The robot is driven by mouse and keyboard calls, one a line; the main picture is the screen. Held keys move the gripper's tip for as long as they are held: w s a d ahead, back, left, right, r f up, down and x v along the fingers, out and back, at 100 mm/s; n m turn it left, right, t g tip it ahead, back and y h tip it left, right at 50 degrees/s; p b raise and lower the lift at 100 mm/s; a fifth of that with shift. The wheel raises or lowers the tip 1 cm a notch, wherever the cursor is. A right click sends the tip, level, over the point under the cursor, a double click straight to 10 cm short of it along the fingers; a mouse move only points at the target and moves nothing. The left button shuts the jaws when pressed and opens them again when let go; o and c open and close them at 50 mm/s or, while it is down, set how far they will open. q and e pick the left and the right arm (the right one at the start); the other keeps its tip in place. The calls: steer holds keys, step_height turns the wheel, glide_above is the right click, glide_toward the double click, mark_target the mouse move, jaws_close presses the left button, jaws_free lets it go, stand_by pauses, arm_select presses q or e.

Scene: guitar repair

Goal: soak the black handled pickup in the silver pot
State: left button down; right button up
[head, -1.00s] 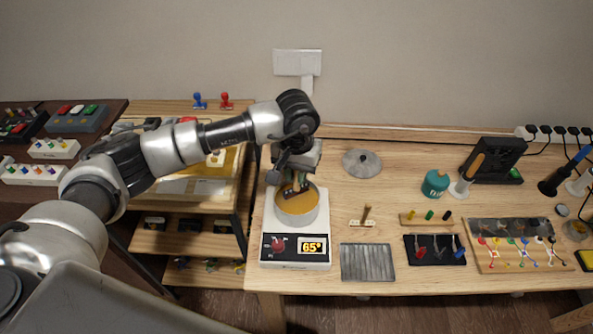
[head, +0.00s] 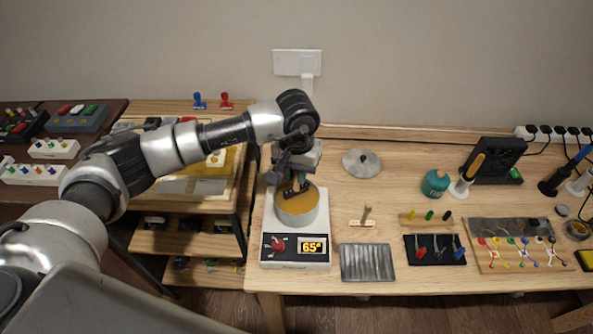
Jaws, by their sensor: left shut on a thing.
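The silver pot (head: 297,217) stands on a white hot plate (head: 295,253) whose display reads 65 degrees. It is filled with an amber-yellow liquid. My left gripper (head: 295,190) points down over the pot and is shut on the black handled pickup. Its fingertips are at the back part of the liquid surface. The pickup is largely hidden by the gripper and the liquid, so I cannot tell how deep it sits. My right gripper is not in view.
A round grey lid (head: 361,163) lies behind and right of the pot. A pickup with a wooden handle (head: 366,214) stands right of the hot plate. A ridged grey mat (head: 367,262) lies near the front edge. Bare wood shows between the lid and the teal jar (head: 435,183).

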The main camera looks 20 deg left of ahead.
arm_select(q)
steer(key=shift+r, duration=0.15)
steer(key=shift+r+p, duration=0.55)
steer(key=shift+r, duration=1.35)
